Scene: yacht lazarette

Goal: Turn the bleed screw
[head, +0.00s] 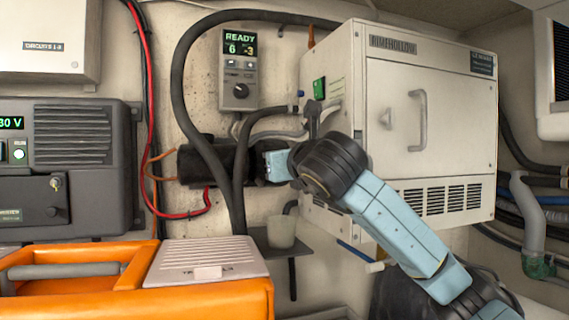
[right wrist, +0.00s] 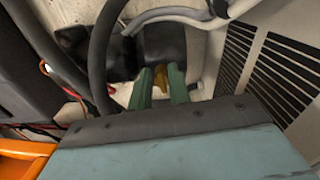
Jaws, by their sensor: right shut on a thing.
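The bleed screw appears to be the small brass-yellow piece (right wrist: 160,78) between my right gripper's green fingers (right wrist: 161,88) in the right wrist view. The right gripper is shut on it, in front of a black cylindrical housing (right wrist: 161,42). In the head view the black housing (head: 215,160) lies horizontally on the wall, and my right arm reaches its right end from the lower right. The fingertips and screw are hidden there by the hand and wrist. My left gripper is out of view.
A control box (head: 238,70) reading READY hangs above the housing. A dark hose (head: 183,95) loops across it. A white cabinet (head: 420,120) stands close to my right arm. A pale cup (head: 281,232) sits on a small shelf below. An orange case (head: 200,300) occupies the lower left.

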